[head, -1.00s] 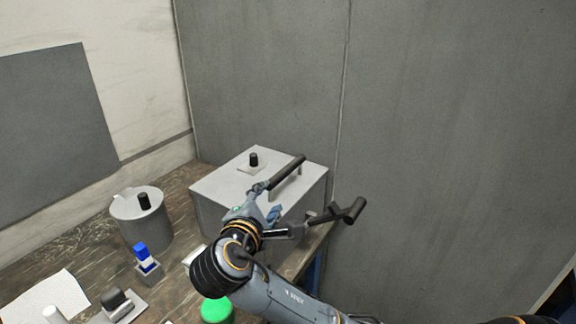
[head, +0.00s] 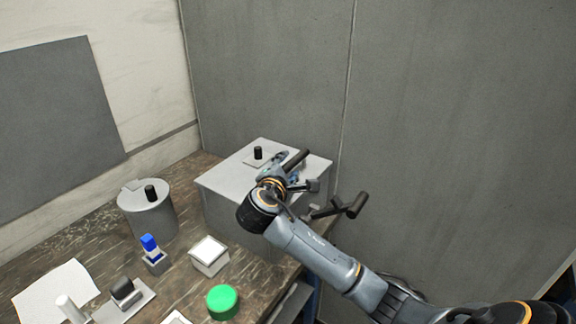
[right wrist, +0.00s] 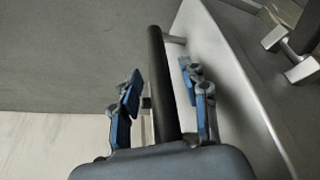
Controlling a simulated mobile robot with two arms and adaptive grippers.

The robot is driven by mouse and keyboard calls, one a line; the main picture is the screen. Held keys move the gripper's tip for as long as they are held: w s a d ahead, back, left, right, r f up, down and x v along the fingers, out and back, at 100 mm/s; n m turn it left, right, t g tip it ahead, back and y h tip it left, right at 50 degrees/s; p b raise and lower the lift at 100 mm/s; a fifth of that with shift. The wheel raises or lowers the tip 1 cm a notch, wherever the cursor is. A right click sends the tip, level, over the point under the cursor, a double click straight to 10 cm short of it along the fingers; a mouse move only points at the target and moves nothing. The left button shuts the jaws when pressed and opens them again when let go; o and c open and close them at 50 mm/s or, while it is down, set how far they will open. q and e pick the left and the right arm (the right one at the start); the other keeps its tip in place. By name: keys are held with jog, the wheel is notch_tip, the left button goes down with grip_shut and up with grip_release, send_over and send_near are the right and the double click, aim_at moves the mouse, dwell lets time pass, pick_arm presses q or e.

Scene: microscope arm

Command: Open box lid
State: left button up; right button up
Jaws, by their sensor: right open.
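The large grey box (head: 235,215) stands at the back of the table against the grey wall. Its flat lid (head: 225,181) looks closed. A black bar handle (head: 298,158) rises from the lid's right side; it also shows in the right wrist view (right wrist: 157,45). My right gripper (head: 281,163) is at this handle, partly hidden by its own wrist in the head view. In the right wrist view my right gripper (right wrist: 161,82) is open, with one blue finger on each side of the bar and gaps visible. My left gripper is not in view.
A black knob (head: 258,153) stands on the lid. Another black bar (head: 357,205) juts out right of the box. A grey round canister (head: 150,220), a blue-topped item (head: 149,243), a white-topped block (head: 208,251) and a green disc (head: 222,301) stand to the left and front.

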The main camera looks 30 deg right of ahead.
jog(key=shift+w+d, duration=0.1)
grip_shut()
